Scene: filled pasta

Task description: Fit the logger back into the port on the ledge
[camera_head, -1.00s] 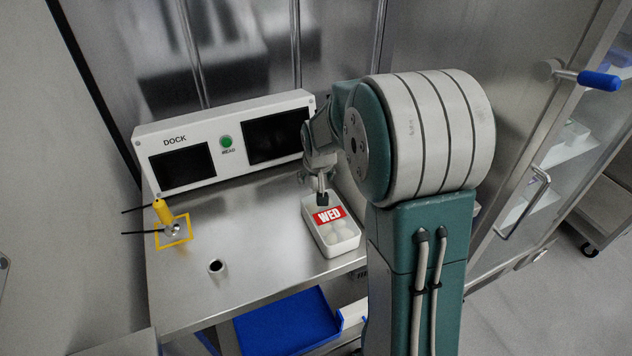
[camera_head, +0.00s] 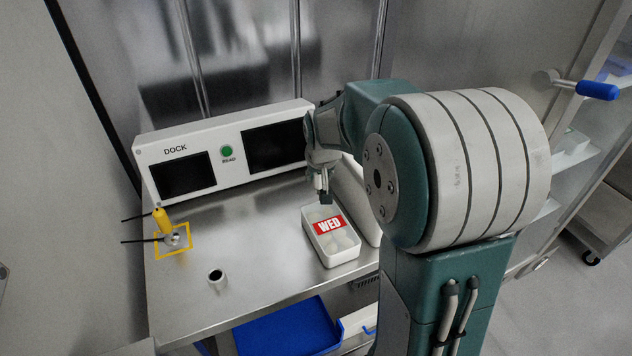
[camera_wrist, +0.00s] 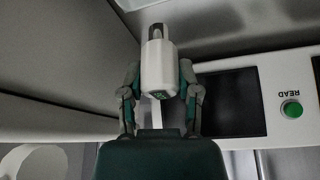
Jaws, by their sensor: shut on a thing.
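My gripper (camera_head: 323,194) is just above the back edge of a white tray labelled WED (camera_head: 330,252). In the wrist view my gripper (camera_wrist: 160,90) has its fingers closed on both sides of a white rounded body with a dark loop at its end, seemingly the logger (camera_wrist: 158,65). In the head view the held thing is too small to make out. A small upright cup-like piece with a dark opening (camera_head: 217,278) stands on the steel bench. A silver fitting (camera_head: 174,240) sits inside a yellow square outline at the left. I cannot tell which is the port.
A white DOCK unit (camera_head: 228,170) with two dark screens and a green READ button (camera_head: 227,151) stands at the back of the bench (camera_head: 260,240). A yellow-handled piece (camera_head: 161,219) with black cords is at the left. A blue bin (camera_head: 285,330) is below. The middle bench is clear.

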